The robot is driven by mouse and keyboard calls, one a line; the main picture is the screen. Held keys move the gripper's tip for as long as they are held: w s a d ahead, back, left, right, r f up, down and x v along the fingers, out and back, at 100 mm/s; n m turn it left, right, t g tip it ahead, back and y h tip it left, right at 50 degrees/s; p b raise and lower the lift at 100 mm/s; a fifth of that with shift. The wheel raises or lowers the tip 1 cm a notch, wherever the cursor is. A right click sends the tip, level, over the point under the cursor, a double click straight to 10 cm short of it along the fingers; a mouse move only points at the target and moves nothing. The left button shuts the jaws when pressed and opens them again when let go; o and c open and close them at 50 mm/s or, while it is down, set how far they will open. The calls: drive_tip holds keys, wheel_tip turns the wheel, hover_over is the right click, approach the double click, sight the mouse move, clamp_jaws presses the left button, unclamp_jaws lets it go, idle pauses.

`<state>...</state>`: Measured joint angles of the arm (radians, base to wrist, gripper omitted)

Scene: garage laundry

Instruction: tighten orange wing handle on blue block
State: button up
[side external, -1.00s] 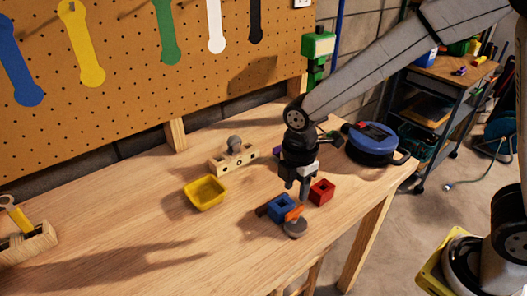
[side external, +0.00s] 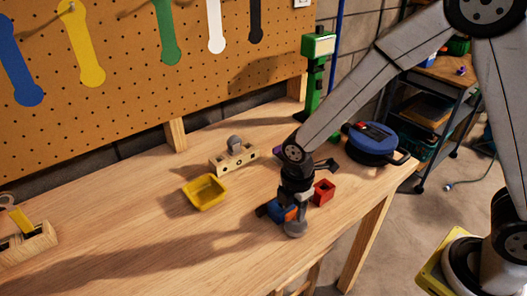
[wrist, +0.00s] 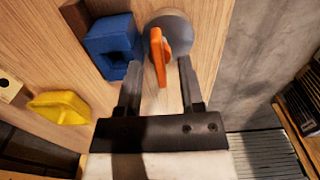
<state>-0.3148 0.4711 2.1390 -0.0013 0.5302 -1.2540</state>
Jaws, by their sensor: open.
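The blue block (side external: 275,208) sits on the workbench near its front edge, partly hidden by my gripper in the side view. It also shows in the wrist view (wrist: 112,42), with a dark square hole. The orange wing handle (wrist: 158,55) is beside the block, in front of a round grey knob or disc (wrist: 172,28). In the side view only a bit of the orange handle (side external: 291,215) shows. My gripper (wrist: 160,75) is open, its two fingers on either side of the handle's near end. I cannot tell whether either finger touches it.
A red block (side external: 324,191) stands just right of my gripper. A yellow tray (side external: 205,190) and a wooden block with holes (side external: 233,158) lie to the left and behind. A blue round tool (side external: 372,143) is at the back right. The bench's left middle is clear.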

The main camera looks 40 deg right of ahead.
clamp_jaws()
drive_tip(key=shift+m, duration=0.4)
drive_tip(key=m, duration=0.3)
drive_tip(key=shift+w, duration=0.1)
drive_tip(key=m, duration=1.1)
drive_tip(key=shift+w+d, duration=0.15)
idle(0.5)
unclamp_jaws()
